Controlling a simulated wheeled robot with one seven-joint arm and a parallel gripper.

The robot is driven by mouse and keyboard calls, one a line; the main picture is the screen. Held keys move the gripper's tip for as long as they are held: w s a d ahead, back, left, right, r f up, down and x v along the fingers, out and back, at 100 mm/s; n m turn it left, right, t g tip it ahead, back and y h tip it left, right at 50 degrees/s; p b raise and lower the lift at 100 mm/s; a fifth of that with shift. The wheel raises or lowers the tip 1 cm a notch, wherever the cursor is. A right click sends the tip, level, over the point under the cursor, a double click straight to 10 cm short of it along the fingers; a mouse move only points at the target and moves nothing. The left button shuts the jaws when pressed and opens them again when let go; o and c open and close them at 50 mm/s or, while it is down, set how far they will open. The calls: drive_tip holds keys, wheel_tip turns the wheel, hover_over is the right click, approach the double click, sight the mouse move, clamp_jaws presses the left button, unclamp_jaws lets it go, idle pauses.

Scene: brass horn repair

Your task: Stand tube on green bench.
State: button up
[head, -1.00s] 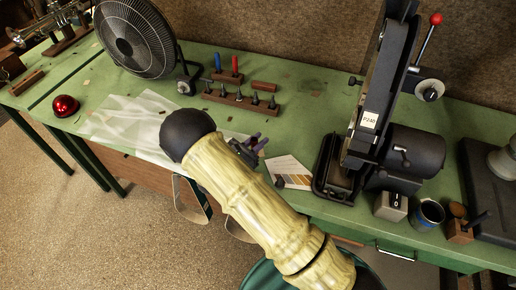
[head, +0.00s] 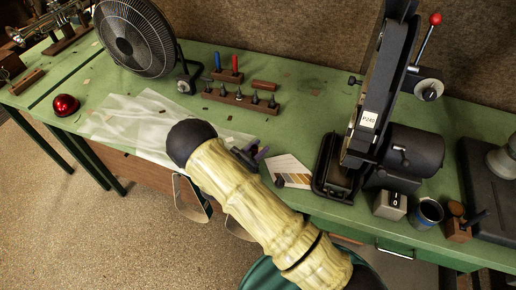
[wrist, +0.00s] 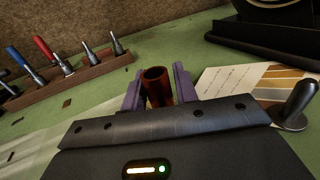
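The tube (wrist: 156,86) is a short, hollow, copper-brown cylinder with its open end up. It is roughly upright between the two purple fingers of my gripper (wrist: 159,90) in the wrist view. The fingers appear to press on it from both sides. Its lower end is hidden behind the gripper body, so I cannot tell whether it touches the bench. In the head view my gripper (head: 252,155) is over the front part of the green bench (head: 310,110), partly behind my arm, and I cannot make out the tube there.
A wooden rack (head: 240,98) of small tools stands behind the gripper. A striped card (head: 288,170) lies to its right, beside a black belt sander (head: 345,165). A translucent sheet (head: 125,118) covers the bench to the left. A fan (head: 135,38) and red dome (head: 66,105) are farther left.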

drive_tip(key=shift+o, duration=0.9)
drive_tip(key=shift+r, duration=0.2)
drive_tip(key=b+v, duration=0.3)
drive_tip(key=v, duration=0.8)
drive_tip(key=shift+w+f, duration=0.1)
drive_tip(key=shift+s+a, duration=0.45)
